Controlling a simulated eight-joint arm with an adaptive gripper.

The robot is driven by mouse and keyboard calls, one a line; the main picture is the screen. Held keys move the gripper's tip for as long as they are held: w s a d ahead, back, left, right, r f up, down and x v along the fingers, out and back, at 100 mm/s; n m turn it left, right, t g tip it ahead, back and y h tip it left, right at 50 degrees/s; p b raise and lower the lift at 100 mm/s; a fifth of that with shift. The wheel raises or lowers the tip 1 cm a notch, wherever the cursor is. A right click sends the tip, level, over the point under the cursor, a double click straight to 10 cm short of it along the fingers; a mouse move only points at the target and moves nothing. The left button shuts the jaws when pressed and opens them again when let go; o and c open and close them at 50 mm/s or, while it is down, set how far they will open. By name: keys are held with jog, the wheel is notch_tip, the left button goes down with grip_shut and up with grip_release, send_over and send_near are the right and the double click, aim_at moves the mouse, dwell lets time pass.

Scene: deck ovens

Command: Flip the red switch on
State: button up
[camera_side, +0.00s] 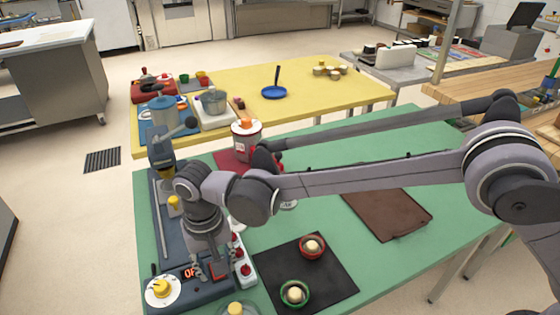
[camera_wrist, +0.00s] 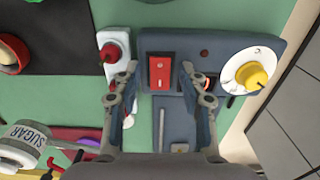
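The red switch (camera_wrist: 159,72) is a rectangular rocker on the blue-grey machine's panel (camera_wrist: 223,44), showing near the middle of the wrist view. My gripper (camera_wrist: 159,68) is open and empty, with one finger on each side of the switch in that view. Whether the fingers touch the panel I cannot tell. In the side view my gripper (camera_side: 216,269) points down over the front of the machine (camera_side: 207,289) and largely hides the switch. A lit display (camera_side: 189,273) there reads "OF", its right end covered.
A white dial with a yellow knob (camera_wrist: 255,75) is right of the switch in the wrist view. A white strip with red knobs (camera_wrist: 113,50) is to the left. A black mat (camera_side: 326,287) with two small bowls lies beside the machine on the green table (camera_side: 321,153).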

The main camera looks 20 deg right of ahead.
grip_shut()
jog(key=shift+w+g, duration=0.3)
jog(key=shift+g, duration=0.3)
jog(key=shift+w+g, duration=0.1)
jog(key=shift+g, duration=0.7)
jog(key=shift+o, duration=1.5)
grip_release()
jog(key=shift+r, duration=0.1)
